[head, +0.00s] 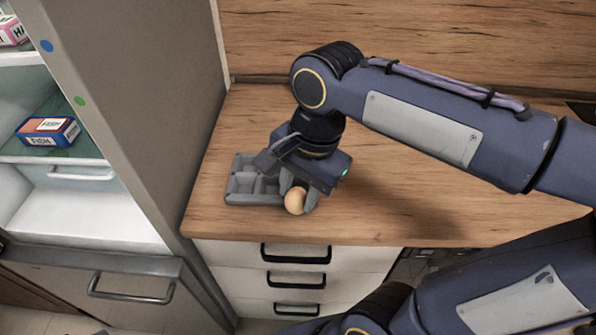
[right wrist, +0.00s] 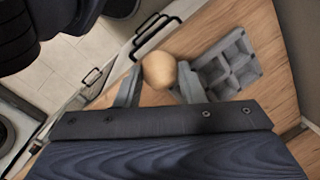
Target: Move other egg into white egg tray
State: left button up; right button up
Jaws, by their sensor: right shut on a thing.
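A light brown egg (head: 295,201) is between the fingers of my right gripper (head: 297,193), which is shut on it. In the right wrist view the egg (right wrist: 159,70) shows between the two fingertips (right wrist: 158,84). The egg tray (head: 246,187) looks grey and lies on the wooden counter, just left of the egg in the head view. In the right wrist view the tray (right wrist: 226,66) is to the right of the egg, and its visible cups look empty. The gripper hides the tray's right end in the head view. My left gripper is not in view.
The wooden counter (head: 400,205) is clear right of the tray. Its front edge is close, above white drawers (head: 290,257) with dark handles. An open fridge (head: 60,200) stands at left, with a fish box (head: 48,131) on a shelf.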

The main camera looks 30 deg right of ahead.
jog(key=shift+s+d+r+m, duration=0.1)
jog(key=shift+d+m, duration=0.05)
jog(key=shift+m, duration=0.15)
jog(key=w+d+f, duration=0.2)
jog(key=w+f, duration=0.2)
jog(key=w+d+f, duration=0.2)
jog(key=w+f, duration=0.2)
jog(key=w+d+f+p, duration=0.1)
jog(key=w+d+f, duration=0.2)
jog(key=w+f, duration=0.1)
jog(key=shift+f, duration=0.4)
